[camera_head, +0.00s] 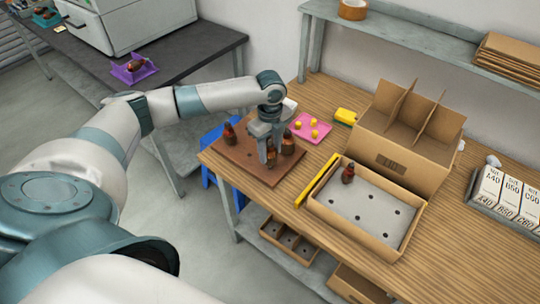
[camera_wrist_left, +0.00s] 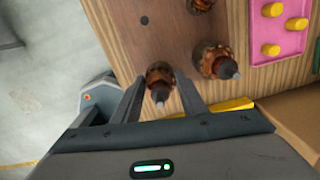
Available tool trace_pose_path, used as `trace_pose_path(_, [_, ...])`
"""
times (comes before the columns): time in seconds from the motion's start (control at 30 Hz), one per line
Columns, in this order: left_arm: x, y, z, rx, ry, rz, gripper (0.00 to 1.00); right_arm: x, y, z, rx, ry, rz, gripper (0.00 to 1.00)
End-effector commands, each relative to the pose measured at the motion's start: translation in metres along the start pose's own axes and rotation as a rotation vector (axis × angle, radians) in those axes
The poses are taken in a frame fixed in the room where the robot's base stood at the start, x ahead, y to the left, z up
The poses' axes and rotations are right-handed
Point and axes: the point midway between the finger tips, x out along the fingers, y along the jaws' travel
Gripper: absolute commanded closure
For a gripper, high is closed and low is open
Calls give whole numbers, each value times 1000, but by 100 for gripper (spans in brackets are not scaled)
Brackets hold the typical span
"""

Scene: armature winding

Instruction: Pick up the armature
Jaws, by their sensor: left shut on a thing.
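Several armatures with copper windings and dark shafts stand upright on a brown board (camera_head: 236,163) at the left end of the wooden table. One armature (camera_wrist_left: 158,82) is between the fingers of my left gripper (camera_wrist_left: 160,100), which is shut on it; it also shows in the head view (camera_head: 271,158) below the gripper (camera_head: 268,150). A second armature (camera_head: 288,143) stands just right of the gripper, and a third (camera_head: 229,134) stands to its left. Another armature (camera_head: 348,173) stands in the cardboard tray with the grey holed insert (camera_head: 375,211). My right gripper is not in view.
A pink mat (camera_head: 318,128) with several yellow pieces lies behind the board. A yellow bar (camera_head: 317,181) lies along the tray's left side. A divided cardboard box (camera_head: 415,140) stands behind the tray. A shelf (camera_head: 410,45) hangs over the table's back.

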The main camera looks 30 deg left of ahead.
Motion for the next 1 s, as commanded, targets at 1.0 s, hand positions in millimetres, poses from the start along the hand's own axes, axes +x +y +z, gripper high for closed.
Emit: trace_pose_path(1.0, [-89,36,-111,-1,-1,-2,95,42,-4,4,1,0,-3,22])
